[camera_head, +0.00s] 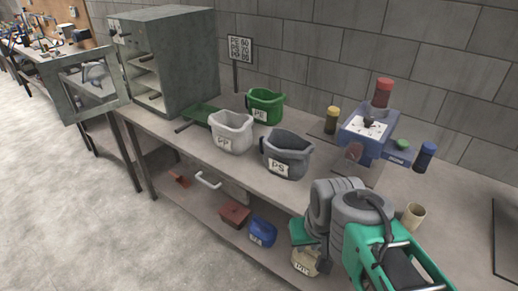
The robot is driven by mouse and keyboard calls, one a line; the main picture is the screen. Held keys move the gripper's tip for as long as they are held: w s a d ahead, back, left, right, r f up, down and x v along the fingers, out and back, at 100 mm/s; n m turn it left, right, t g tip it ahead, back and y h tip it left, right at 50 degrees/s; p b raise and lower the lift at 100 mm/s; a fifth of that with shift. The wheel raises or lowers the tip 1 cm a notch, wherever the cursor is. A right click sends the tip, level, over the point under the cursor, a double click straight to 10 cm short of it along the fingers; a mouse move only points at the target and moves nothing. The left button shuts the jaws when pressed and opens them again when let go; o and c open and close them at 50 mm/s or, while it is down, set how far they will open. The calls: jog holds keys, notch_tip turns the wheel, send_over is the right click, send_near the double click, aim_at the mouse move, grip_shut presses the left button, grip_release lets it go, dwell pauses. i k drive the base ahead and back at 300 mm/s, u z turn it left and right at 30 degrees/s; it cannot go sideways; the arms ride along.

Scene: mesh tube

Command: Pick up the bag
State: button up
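Nothing in view is plainly marked as the bag, and I cannot tell which object it is. Soft-sided open containers with labels stand on the bench: a light grey one marked PP (232,132), a dark grey one marked PS (287,154) and a green one marked PE (265,106). On the lower shelf are a blue labelled object (262,232) and a beige labelled object (305,262), the beige one partly hidden beside my arm. My grey and green arm fills the lower right. I cannot make out gripper fingers in this view.
A grey oven-like cabinet (178,65) with its door open stands at the bench's left end. A blue machine (368,132) with a red-topped cylinder stands at the back right. A reddish box (235,214) lies on the lower shelf. The floor at left is clear.

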aim_at(286, 156)
jog(key=u, duration=0.7)
jog(key=i, duration=0.7)
jog(key=u, duration=1)
jog(key=i, duration=0.2)
jog(key=u, duration=0.2)
